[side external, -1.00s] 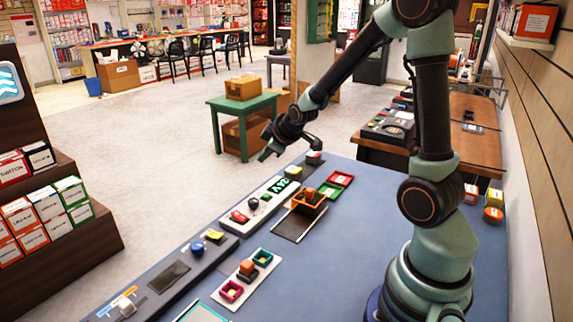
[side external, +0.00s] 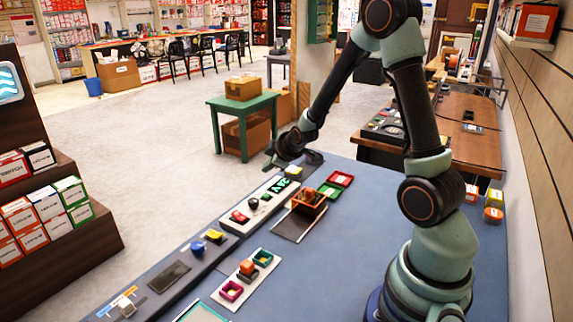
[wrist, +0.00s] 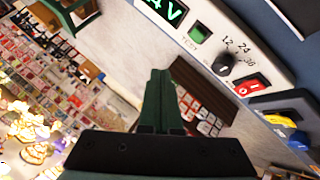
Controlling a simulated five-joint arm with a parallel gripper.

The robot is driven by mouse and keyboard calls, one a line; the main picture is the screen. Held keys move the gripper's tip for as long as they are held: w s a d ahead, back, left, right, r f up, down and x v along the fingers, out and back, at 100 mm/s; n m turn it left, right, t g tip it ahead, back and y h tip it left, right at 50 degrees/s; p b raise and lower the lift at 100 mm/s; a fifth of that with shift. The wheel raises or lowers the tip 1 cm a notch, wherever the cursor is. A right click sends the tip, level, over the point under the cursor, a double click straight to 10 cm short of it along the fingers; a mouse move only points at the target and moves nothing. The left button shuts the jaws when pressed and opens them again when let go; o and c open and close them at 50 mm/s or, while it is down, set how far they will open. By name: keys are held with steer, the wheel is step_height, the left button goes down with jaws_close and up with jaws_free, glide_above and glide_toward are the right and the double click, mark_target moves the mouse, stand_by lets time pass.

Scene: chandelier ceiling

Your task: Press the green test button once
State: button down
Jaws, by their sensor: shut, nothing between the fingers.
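The green test button (wrist: 200,32) shows in the wrist view, on a pale control panel (wrist: 262,52) between the lit 24V display (wrist: 165,10) and a black knob (wrist: 222,64). My gripper (wrist: 160,74) is shut and empty, its green fingers lower left of the button in that picture and apart from it. In the side view my gripper (side external: 268,167) hangs near the far end of the panel (side external: 240,226), beyond the display (side external: 280,185).
A red switch (wrist: 250,86) sits beyond the knob. A blue and yellow control (side external: 214,235) is nearer on the bench strip. An orange bin (side external: 308,203) and red and green trays (side external: 340,179) lie right of the panel. The blue bench top (side external: 350,255) is largely clear.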

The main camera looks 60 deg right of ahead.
mark_target(265, 193)
steer(key=shift+f, duration=3.05)
steer(key=shift+a+f, duration=0.1)
steer(key=shift+f, duration=0.35)
steer(key=shift+f, duration=0.5)
steer(key=shift+r, duration=0.1)
stand_by(0.5)
steer(key=shift+r, duration=0.85)
steer(key=shift+r, duration=0.1)
steer(key=shift+r, duration=2.4)
